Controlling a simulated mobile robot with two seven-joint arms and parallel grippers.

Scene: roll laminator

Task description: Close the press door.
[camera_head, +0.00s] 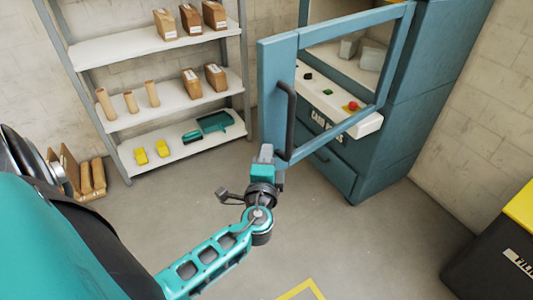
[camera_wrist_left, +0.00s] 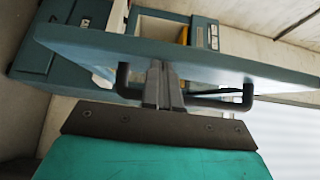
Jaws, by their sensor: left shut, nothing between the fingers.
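The press door (camera_head: 275,95) is a blue-grey frame with a large window, and it stands swung open from the press cabinet (camera_head: 425,90). A black bar handle (camera_head: 290,112) is on the door's left side. My left gripper (camera_head: 266,153) is shut and empty near the door's lower left corner. In the left wrist view the shut fingers (camera_wrist_left: 160,82) are close to the door (camera_wrist_left: 215,64) and beside the handle (camera_wrist_left: 220,101). I cannot tell whether they touch either. My right gripper is not in view.
A control panel with buttons (camera_head: 352,106) shows through the door window. A metal shelf (camera_head: 175,95) with packages, rolls and tools stands at the back left. A dark bin with a yellow top (camera_head: 500,255) is at the lower right. The floor between is mostly clear.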

